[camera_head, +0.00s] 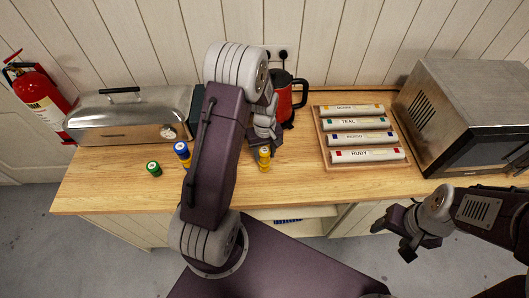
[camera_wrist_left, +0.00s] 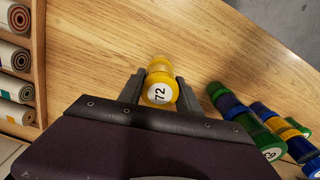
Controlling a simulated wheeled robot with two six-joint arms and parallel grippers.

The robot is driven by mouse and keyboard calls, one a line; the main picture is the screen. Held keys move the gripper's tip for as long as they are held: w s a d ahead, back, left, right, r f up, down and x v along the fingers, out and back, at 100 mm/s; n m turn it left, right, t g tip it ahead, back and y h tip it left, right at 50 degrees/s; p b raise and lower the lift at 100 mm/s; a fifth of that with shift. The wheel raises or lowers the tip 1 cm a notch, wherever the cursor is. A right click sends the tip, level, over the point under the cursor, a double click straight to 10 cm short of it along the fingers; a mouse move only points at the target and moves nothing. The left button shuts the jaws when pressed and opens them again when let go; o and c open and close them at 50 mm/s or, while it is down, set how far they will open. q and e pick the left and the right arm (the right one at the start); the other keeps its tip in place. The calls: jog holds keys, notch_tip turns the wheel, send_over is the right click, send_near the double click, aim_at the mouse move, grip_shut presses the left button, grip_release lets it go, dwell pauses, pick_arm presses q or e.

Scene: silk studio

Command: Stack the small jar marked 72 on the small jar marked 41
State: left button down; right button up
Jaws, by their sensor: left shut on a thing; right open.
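The yellow jar marked 72 (camera_wrist_left: 160,92) sits between the fingers of my left gripper (camera_wrist_left: 152,92), which is shut on it. In the head view this yellow jar (camera_head: 264,152) is near the front middle of the wooden counter, beside my left arm. More yellow shows directly beyond the jar in the left wrist view, looking like another yellow jar beneath it; whether they touch is not clear. No mark 41 can be read in either view. My right gripper (camera_head: 408,238) is open and empty in front of the counter, at the right.
A green-lidded jar (camera_head: 153,168) and a blue-lidded stack (camera_head: 182,152) stand left of my left arm. A red kettle (camera_head: 284,98) stands behind the yellow jar. A tray of labelled rolls (camera_head: 370,164) and a microwave (camera_head: 465,115) are at right. A metal box (camera_head: 130,118) is at left.

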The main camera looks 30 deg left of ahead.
aim_at(264, 150)
pick_arm(q)
jog(key=shift+f+b, duration=0.45)
jog(key=shift+f, duration=0.15)
jog(key=c, duration=0.7)
grip_release()
jog(key=shift+c, duration=0.2)
jog(key=shift+r, duration=0.1)
notch_tip(264, 150, up, 9)
jog(key=shift+b, duration=0.65)
